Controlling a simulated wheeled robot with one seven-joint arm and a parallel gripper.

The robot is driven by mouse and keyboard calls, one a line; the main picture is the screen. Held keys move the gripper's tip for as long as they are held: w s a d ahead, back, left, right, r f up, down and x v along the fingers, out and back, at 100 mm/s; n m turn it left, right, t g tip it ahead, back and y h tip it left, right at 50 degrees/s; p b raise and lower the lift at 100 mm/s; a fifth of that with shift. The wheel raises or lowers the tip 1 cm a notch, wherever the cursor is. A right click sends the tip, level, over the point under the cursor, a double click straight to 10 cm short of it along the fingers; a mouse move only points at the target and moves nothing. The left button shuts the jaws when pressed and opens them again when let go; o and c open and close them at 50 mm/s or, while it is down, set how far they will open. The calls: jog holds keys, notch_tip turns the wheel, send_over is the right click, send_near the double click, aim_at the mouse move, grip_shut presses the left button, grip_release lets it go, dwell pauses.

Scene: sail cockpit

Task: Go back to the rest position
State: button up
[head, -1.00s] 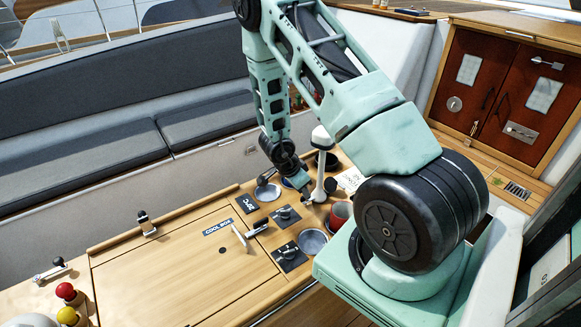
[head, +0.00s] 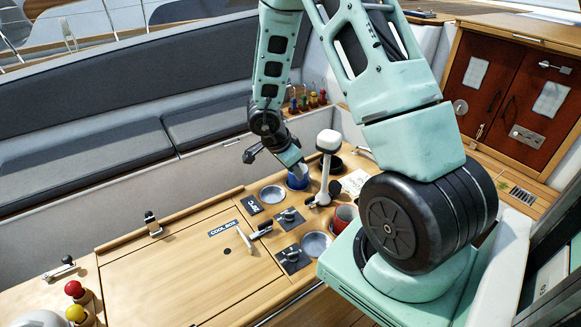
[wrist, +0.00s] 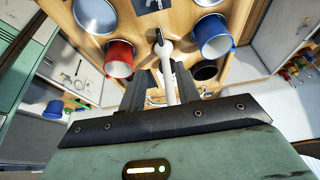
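My gripper (head: 272,164) hangs from my raised arm above the far right part of the wooden cockpit table (head: 150,285). Its two dark fingers are spread apart with nothing between them. The wrist view also shows my gripper (wrist: 161,78) open, with a gap between the fingers. A white lever with a rounded top (head: 329,141) stands to the right of the gripper in the head view. It shows behind the gap in the wrist view (wrist: 168,75). A blue mug (head: 297,181) sits in a holder just below the gripper, and a red mug (head: 344,217) sits nearer.
The table also carries small black switch panels (head: 291,258), a metal handle (head: 243,238) and red and yellow knobs (head: 75,289). Grey bench cushions (head: 90,100) lie behind. A wooden cabinet (head: 520,90) is at the right. Air above the table's left is clear.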

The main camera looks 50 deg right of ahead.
jog(key=w+a+n+t+y+b, duration=0.3)
jog(key=w+a+n+t+b, duration=0.35)
jog(key=a, duration=0.85)
jog(key=a+r+n+y+b, duration=0.1)
jog(key=a+n+y+b, duration=0.4)
jog(key=a, duration=0.7)
jog(key=s+a+f+n+g+b, duration=0.1)
jog(key=s+a+n+g+b, duration=0.35)
jog(key=s+a+n, duration=0.8)
jog(key=s+d+f+n+h+b, duration=0.1)
jog(key=s+d+n+b, duration=0.1)
jog(key=s, duration=0.4)
jog(key=s+d+f+n+g+h+b, duration=0.1)
jog(key=s+d+n+h+b, duration=0.1)
jog(key=s, duration=0.4)
jog(key=shift+s+d+f+n, duration=0.2)
jog(key=shift+d+n, duration=0.1)
jog(key=shift+d, duration=0.2)
